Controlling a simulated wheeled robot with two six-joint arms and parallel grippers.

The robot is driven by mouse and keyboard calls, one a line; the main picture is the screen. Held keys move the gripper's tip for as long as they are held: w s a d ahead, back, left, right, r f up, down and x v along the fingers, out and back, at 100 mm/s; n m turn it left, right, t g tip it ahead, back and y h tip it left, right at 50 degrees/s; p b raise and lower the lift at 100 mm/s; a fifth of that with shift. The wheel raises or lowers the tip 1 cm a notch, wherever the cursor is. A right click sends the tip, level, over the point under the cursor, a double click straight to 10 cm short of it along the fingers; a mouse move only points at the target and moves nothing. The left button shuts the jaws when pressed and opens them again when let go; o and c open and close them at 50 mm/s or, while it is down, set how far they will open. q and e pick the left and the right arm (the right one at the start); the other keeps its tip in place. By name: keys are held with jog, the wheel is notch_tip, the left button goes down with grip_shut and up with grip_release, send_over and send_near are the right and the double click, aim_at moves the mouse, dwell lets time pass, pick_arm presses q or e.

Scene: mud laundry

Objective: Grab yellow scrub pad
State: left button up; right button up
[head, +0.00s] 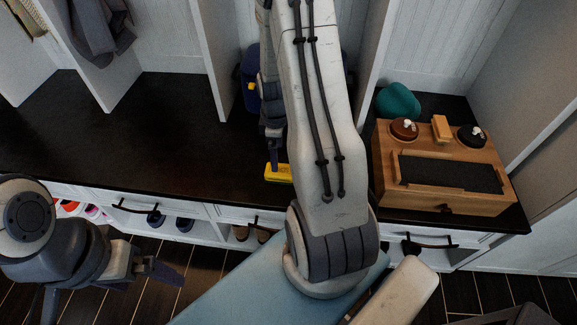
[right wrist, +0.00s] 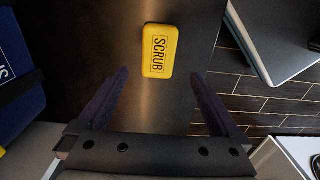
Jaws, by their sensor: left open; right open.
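The yellow scrub pad (head: 278,173) lies flat on the dark bench top near its front edge, partly hidden by my right arm in the head view. In the right wrist view the pad (right wrist: 159,51) shows whole, with SCRUB in black letters. My right gripper (right wrist: 159,75) is open and empty, its two fingers apart on either side of the pad's line, the pad just beyond the tips. In the head view my right gripper (head: 274,142) is above and behind the pad. My left gripper (head: 165,272) is open and empty, low in front of the drawers.
A blue container (head: 250,85) stands behind my right arm. Upright dividers (head: 215,60) split the bench. The bench's left part is clear.

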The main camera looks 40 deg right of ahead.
aim_at(280, 169)
jog(key=f, duration=0.3)
jog(key=f+b, duration=0.1)
jog(key=shift+s+d+f, duration=0.1)
jog(key=shift+d+f, duration=0.1)
jog(key=shift+d, duration=0.05)
notch_tip(280, 169, down, 5)
jog(key=shift+f+b, duration=0.1)
jog(key=shift+b, duration=0.65)
jog(key=shift+c, duration=0.3)
jog(key=c, duration=1.2)
jog(key=shift+c, duration=0.2)
jog(key=shift+r, duration=0.25)
